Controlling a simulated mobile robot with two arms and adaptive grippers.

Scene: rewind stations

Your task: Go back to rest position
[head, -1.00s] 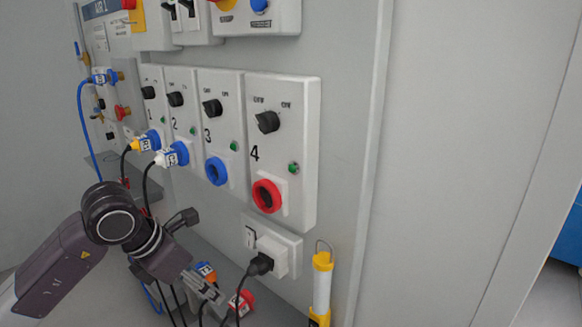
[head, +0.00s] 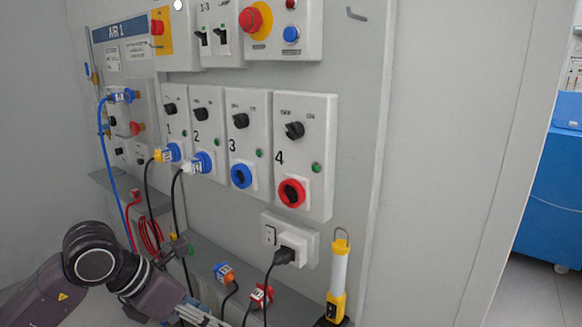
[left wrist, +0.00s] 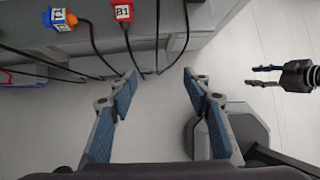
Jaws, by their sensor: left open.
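My left gripper (head: 203,316) is low in the head view, in front of the bench and partly cut off by the lower edge.
The wall panel carries several numbered switch units (head: 303,150). Orange-blue (head: 224,273) and red (head: 261,295) plugs lie on the grey shelf (head: 205,258) with hanging black cables. A yellow-white lamp (head: 338,278) stands right.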

